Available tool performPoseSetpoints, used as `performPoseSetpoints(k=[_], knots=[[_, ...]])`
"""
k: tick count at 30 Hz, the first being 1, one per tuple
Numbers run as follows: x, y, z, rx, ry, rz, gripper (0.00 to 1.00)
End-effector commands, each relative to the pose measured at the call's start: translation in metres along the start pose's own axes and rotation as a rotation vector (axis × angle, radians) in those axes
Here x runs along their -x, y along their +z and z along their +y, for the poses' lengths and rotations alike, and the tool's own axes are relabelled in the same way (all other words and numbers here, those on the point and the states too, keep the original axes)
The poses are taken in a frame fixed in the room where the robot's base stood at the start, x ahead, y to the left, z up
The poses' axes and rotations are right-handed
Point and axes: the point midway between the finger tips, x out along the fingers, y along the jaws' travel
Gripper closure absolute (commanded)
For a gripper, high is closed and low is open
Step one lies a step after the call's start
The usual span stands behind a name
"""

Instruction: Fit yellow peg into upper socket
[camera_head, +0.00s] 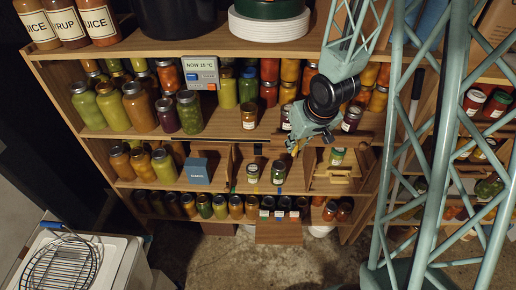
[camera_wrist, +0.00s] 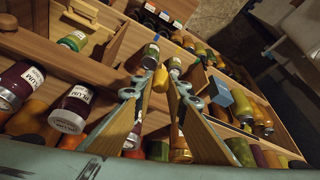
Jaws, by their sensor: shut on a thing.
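My gripper (camera_head: 294,146) reaches down in front of the middle shelf, right of the shelf's centre. In the wrist view my gripper (camera_wrist: 158,84) has its two fingers to either side of a small yellow peg (camera_wrist: 161,77), and it is shut on it. The peg points away from the wrist toward the shelf compartment with the small green jars. In the head view the peg is too small to make out clearly by the fingertips. I cannot make out the upper socket in either view.
Two small green jars (camera_head: 279,171) (camera_head: 252,173) stand in the compartment below my gripper. A wooden tray (camera_head: 322,184) with a green-lidded jar is to the right, a blue box (camera_head: 197,170) to the left. A wooden board (camera_head: 279,232) projects below. Jars crowd the shelves.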

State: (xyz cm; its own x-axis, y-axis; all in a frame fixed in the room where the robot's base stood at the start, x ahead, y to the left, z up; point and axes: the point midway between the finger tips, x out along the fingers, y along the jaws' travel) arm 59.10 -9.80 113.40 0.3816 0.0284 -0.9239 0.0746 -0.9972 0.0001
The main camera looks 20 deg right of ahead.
Motion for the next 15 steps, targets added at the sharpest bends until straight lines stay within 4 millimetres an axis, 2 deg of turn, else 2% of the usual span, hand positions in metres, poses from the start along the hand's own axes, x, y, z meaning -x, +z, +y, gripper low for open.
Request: performPoseSetpoints(k=[8,15], knots=[[-0.007,-0.012,-0.009,0.001,-0.001,0.0,0.95],[-0.018,-0.034,-0.026,0.003,-0.001,0.0,0.95]])
